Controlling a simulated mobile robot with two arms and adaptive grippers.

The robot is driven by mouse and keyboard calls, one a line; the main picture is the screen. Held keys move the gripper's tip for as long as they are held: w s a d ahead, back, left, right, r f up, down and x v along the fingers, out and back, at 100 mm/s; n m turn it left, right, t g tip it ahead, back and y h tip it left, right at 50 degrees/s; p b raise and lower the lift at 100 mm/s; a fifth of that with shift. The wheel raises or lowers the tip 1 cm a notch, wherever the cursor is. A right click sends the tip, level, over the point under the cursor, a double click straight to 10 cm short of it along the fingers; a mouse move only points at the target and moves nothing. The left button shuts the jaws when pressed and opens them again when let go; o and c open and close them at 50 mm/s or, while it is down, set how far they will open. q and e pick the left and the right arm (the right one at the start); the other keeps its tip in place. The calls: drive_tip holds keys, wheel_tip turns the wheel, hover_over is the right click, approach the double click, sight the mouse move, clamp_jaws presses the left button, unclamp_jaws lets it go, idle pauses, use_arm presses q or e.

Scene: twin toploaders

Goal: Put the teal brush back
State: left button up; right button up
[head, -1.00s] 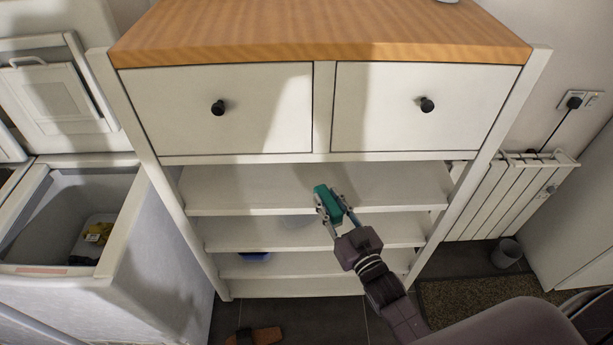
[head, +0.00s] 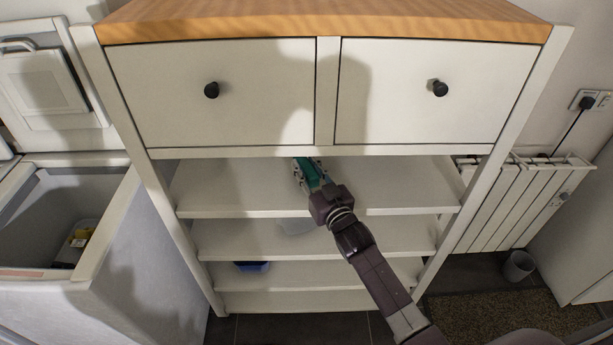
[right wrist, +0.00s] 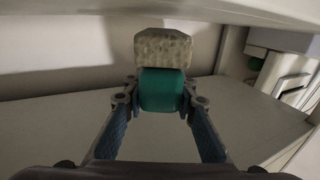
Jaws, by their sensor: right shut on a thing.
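My right gripper (head: 312,178) is shut on the teal brush (head: 308,172). The gripper and brush are inside the top open bay of the white shelf unit, above its upper shelf (head: 400,185) and just under the drawers. In the right wrist view the brush's teal body (right wrist: 161,92) is between the two fingertips, and its pale, bumpy end (right wrist: 162,48) points away from me. The upper shelf board (right wrist: 60,130) is below the brush there, with a gap that I cannot judge. My left gripper is not in view.
Two drawers with black knobs (head: 211,90) (head: 440,88) are closed above the bay. A clear container (head: 297,227) and a blue one (head: 252,266) sit on lower shelves. The upper shelf is otherwise clear.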

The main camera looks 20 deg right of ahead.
drive_tip(key=shift+f, duration=0.7)
drive_tip(key=shift+f+b, duration=0.2)
drive_tip(key=shift+b, duration=0.2)
drive_tip(key=o, duration=1.2)
drive_tip(key=shift+c, duration=0.2)
drive_tip(key=shift+r, duration=0.1)
